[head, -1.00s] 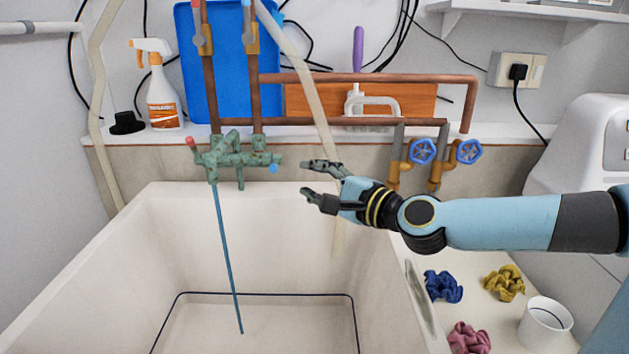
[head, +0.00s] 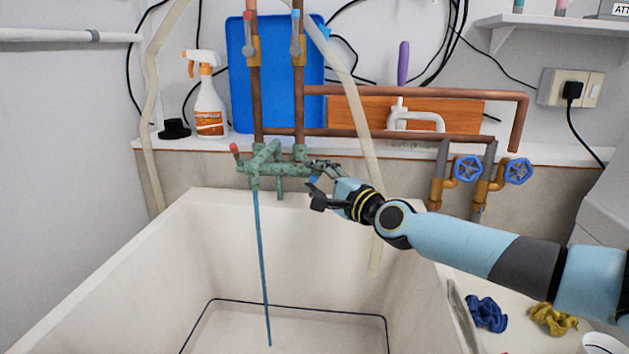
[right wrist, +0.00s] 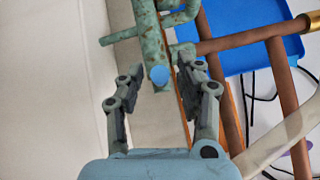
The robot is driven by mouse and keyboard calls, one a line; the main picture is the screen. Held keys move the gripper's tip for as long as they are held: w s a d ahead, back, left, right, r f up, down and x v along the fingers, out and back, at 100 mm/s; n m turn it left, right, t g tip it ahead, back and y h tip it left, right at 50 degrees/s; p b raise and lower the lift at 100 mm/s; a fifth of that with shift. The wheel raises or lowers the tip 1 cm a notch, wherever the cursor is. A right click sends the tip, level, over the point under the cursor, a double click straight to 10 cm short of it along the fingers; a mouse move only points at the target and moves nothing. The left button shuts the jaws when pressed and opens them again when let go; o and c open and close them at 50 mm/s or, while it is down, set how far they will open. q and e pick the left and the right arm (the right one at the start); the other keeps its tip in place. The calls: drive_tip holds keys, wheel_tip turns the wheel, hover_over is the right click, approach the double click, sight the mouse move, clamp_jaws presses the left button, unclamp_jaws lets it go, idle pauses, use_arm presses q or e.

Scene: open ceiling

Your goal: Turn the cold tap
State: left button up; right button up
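The tap is a green, weathered mixer (head: 275,165) on copper pipes above the sink. Its left end has a red-tipped handle (head: 235,149). Its right end is the cold tap, with a blue tip (head: 313,180) that also shows in the right wrist view (right wrist: 159,76). Contact cannot be told. My left gripper is out of view.
The white sink (head: 310,235) lies below. Copper pipes (head: 298,100) and a pale hose (head: 362,130) rise close behind the tap. Blue valve wheels (head: 467,168) stand to the right. A spray bottle (head: 208,105) stands on the ledge. Scrunched cloths (head: 487,313) lie beside the sink.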

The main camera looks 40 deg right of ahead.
drive_tip(key=shift+w, duration=0.35)
clamp_jaws()
